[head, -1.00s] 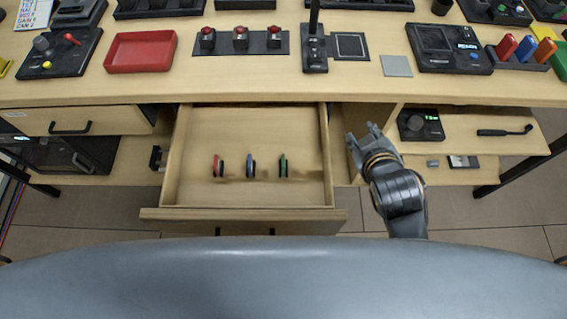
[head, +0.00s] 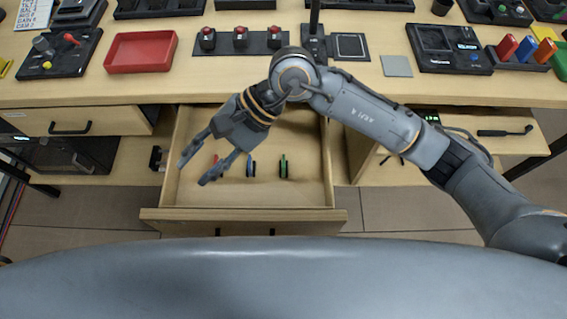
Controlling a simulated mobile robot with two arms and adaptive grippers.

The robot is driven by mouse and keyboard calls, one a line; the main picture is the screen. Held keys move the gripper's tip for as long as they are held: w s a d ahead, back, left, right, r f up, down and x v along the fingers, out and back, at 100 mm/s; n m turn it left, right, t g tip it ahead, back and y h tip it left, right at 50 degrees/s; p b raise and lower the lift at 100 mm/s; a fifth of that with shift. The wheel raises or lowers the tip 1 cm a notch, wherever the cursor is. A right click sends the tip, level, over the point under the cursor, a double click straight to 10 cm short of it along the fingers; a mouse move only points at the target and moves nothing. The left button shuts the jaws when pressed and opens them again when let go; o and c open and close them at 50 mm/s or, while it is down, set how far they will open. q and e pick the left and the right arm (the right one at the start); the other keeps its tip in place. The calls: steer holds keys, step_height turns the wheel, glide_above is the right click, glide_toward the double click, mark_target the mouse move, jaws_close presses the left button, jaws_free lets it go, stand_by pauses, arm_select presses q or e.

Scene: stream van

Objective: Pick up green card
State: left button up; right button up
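The green card (head: 283,166) stands on edge in the open drawer (head: 300,190), at the right of a row of three. The blue card (head: 250,166) is in the middle. The red card (head: 215,159) is at the left, mostly hidden behind my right gripper. My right gripper (head: 192,174) is open and empty, above the left part of the drawer, left of the green card. Its arm reaches in from the right across the drawer's back. My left gripper is not in view.
The desk top above the drawer carries a red tray (head: 140,52), several red buttons on a black strip, and a grey square pad (head: 396,66). A shelf (head: 470,175) lies right of the drawer. The drawer's front right floor is bare.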

steer(key=w+d+f+n+t+h, duration=0.3)
steer(key=w+d+f+h, duration=0.3)
steer(key=d, duration=0.2)
steer(key=t+h, duration=0.2)
steer(key=h, duration=0.1)
glide_above(284, 161)
steer(key=shift+n, duration=0.4)
steer(key=f, duration=0.3)
steer(key=f+p, duration=0.1)
steer(key=f, duration=0.3)
steer(key=shift+w+f, duration=0.2)
steer(key=shift+f, duration=0.65)
steer(key=f, duration=0.1)
steer(key=f+p, duration=0.1)
steer(key=f, duration=0.2)
steer(key=shift+s+f, duration=0.1)
steer(key=shift+s, duration=0.15)
steer(key=shift+w+f, duration=0.1)
steer(key=shift+f, duration=0.4)
jaws_close()
